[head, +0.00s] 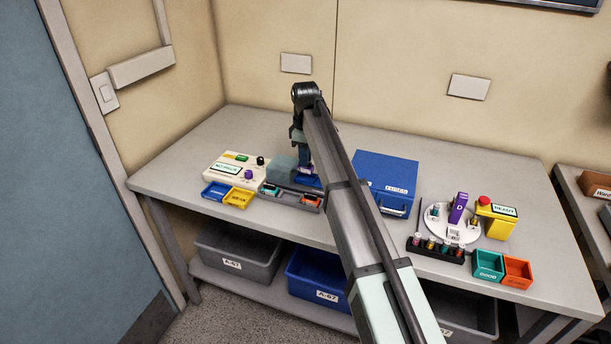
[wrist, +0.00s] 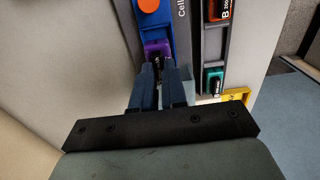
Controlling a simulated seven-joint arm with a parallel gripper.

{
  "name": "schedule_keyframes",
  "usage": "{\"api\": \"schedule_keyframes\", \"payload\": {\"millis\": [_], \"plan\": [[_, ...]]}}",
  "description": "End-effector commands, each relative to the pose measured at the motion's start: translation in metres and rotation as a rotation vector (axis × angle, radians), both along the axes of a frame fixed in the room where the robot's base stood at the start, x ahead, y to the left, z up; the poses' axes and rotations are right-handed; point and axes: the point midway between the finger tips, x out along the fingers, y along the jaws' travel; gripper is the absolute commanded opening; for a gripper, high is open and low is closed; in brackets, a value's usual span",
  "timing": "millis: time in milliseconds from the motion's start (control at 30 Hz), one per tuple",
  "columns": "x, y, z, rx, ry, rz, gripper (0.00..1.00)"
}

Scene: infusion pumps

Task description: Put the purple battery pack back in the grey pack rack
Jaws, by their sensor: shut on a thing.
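The purple battery pack (wrist: 157,48) shows in the wrist view at the tips of my gripper (wrist: 158,70), whose fingers are closed on it. It sits at the near end of a blue holder with an orange round button (wrist: 149,6); I cannot tell how deep it is in it. In the head view my gripper (head: 304,167) points down over the blue holder (head: 309,181), and the pack is mostly hidden. The grey pack rack (head: 308,206) lies beside the holder, with a red pack (wrist: 216,9) and a teal pack (wrist: 213,80) in it.
A cream tester (head: 222,170) and blue (head: 214,191) and yellow (head: 239,198) bins stand left of the rack. A grey-teal block (head: 282,168) is close to my gripper. A blue case (head: 385,172) stands to the right, beyond my arm.

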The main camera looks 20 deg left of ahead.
Motion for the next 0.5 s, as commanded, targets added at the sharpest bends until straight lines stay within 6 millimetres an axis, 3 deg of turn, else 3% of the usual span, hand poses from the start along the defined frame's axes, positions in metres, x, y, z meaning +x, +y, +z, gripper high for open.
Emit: {"api": "schedule_keyframes", "payload": {"millis": [500], "plan": [[0.000,0.000,0.025,0.000,0.000,0.000,0.00]]}}
